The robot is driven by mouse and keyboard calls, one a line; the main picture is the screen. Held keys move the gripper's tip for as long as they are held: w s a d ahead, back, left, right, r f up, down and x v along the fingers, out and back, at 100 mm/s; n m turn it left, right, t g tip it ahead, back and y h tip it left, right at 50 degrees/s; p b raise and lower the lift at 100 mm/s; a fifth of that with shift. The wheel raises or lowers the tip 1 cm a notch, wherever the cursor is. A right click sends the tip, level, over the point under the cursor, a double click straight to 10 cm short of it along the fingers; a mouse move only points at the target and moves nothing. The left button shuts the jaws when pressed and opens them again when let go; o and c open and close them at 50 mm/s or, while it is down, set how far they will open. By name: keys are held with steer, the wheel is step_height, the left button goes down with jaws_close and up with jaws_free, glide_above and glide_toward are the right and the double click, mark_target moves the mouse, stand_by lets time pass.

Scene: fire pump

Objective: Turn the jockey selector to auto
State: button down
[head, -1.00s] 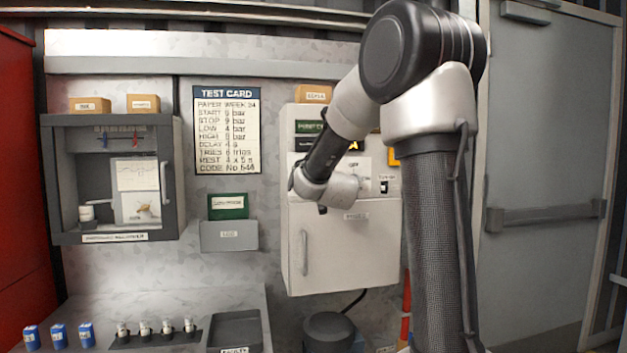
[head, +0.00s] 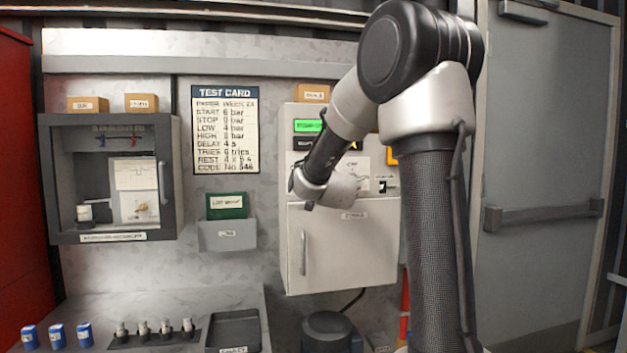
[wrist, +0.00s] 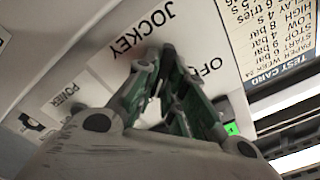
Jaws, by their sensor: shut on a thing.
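The jockey selector is on the pale control panel (head: 343,240), under the word JOCKEY (wrist: 143,32) in the wrist view. The OFF mark (wrist: 205,66) shows beside it; I see no AUTO mark. My gripper (wrist: 164,70) is shut on the selector, with its two dark green fingers meeting at the panel face. The knob is hidden between the fingers, so I cannot tell which way it points. In the head view my wrist hides the fingers and the selector.
A lit green display (head: 308,126) is at the panel's upper left. A POWER label (wrist: 62,107) and a small switch (wrist: 30,122) lie left in the wrist view. The test card (head: 226,130) hangs left of the panel. A grey open cabinet (head: 60,180) stands further left.

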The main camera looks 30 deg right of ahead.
steer(key=shift+f, duration=0.1)
steer(key=c, duration=1.5)
jaws_free()
steer(key=v, duration=1.2)
